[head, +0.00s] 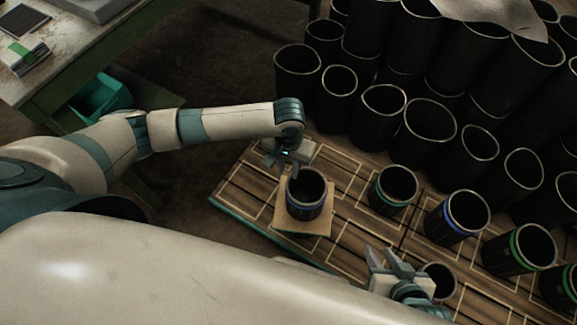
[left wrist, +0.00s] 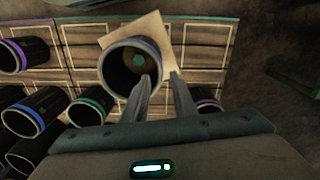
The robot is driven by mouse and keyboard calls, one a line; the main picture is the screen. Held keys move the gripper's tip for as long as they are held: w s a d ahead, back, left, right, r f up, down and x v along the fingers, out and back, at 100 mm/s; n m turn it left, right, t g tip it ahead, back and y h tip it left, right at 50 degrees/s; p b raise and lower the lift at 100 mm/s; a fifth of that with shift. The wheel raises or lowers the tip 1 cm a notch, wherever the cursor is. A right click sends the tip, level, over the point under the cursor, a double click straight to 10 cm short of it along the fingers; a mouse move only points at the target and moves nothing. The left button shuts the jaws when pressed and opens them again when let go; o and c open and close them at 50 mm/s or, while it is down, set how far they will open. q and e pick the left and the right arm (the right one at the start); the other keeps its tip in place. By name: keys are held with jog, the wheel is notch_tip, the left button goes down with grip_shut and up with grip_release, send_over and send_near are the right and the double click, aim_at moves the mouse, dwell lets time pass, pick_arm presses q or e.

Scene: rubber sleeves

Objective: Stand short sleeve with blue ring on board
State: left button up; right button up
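A short black sleeve with a blue ring (head: 305,204) stands upright on a tan square board (head: 288,228). In the left wrist view the same sleeve (left wrist: 113,68) shows its open mouth, with the board (left wrist: 152,31) behind it. My left gripper (head: 283,165) is at the sleeve's far rim. In the left wrist view its fingers (left wrist: 163,78) are apart, one over the sleeve's mouth and one outside its wall. I see no firm grip on the wall. My right gripper (head: 382,254) has its fingers spread and is empty, beside a small dark sleeve (head: 439,281).
Ringed sleeves stand right of the board on the slatted platform: a teal-ringed one (head: 392,190), a blue-ringed one (head: 456,217) and a green-ringed one (head: 507,252). Tall black sleeves (head: 430,130) crowd the back right. The platform's left end (head: 240,190) is clear.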

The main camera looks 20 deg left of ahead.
dwell(0.4)
pick_arm(q)
jog(key=m+h, duration=0.2)
jog(key=h, duration=0.1)
send_over(313, 205)
jog(key=shift+f+t, duration=0.3)
jog(key=shift+t, duration=0.1)
jog(key=s+d+r+t+h, duration=0.2)
jog(key=s+d+h, duration=0.1)
jog(key=s+d, duration=0.15)
jog(key=s+a+r+t+y, duration=0.2)
jog(key=s+a+t, duration=0.2)
jog(key=a, duration=0.8)
jog(key=shift+s+a+r+t+y, duration=0.25)
jog(key=shift+s+r+t+y, duration=0.05)
jog(key=shift+s, duration=0.9)
jog(key=shift+d, duration=0.1)
